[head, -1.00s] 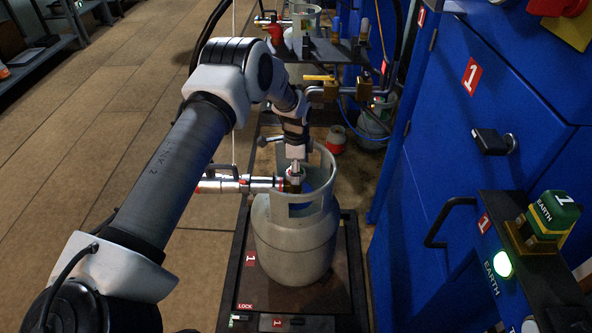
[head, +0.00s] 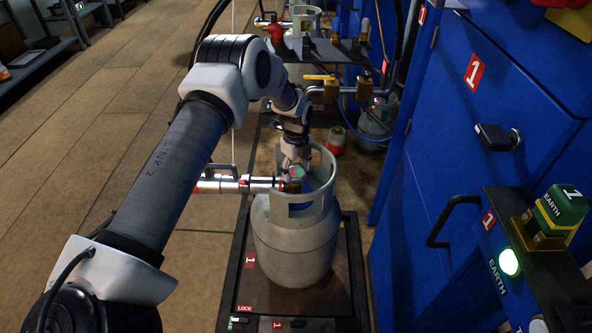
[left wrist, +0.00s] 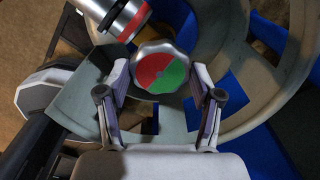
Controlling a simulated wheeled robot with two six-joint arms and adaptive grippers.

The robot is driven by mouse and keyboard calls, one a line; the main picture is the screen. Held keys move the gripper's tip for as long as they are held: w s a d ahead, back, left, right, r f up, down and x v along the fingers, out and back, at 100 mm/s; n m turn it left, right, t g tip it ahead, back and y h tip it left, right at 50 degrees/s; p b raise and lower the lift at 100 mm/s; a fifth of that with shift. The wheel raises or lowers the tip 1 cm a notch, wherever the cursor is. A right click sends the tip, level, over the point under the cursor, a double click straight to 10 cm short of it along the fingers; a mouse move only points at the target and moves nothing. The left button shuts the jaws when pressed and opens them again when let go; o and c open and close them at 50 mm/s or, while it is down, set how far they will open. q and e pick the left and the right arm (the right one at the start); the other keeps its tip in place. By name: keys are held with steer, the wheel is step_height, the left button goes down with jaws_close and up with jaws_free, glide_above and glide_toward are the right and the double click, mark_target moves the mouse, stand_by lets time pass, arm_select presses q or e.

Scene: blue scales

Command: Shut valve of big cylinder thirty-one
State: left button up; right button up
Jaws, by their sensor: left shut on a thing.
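A big grey gas cylinder (head: 290,245) stands upright on the platform marked 1; I cannot read the number thirty-one on it. Its valve knob (left wrist: 160,68), half red and half green, sits inside the collar (left wrist: 275,108) at the cylinder's top. My left gripper (head: 294,165) reaches down to the valve from above. In the left wrist view its fingers (left wrist: 160,82) stand on both sides of the knob, shut on it. A silver filling coupling with a red band (head: 235,185) meets the valve from the left; it also shows at the top of the wrist view (left wrist: 120,18). My right gripper is not in view.
The dark scale platform (head: 345,290) carries the cylinder. A blue cabinet (head: 440,150) with a black handle stands close on the right. A brass valve with a yellow lever (head: 328,85) and another cylinder (head: 303,28) are behind. The floor at left is clear.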

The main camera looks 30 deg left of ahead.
mark_target(295, 172)
arm_select(q)
steer(key=shift+m, duration=0.4)
steer(key=o, duration=1.1)
steer(key=shift+a, duration=0.1)
steer(key=shift+o, duration=0.2)
step_height(295, 172, up, 12)
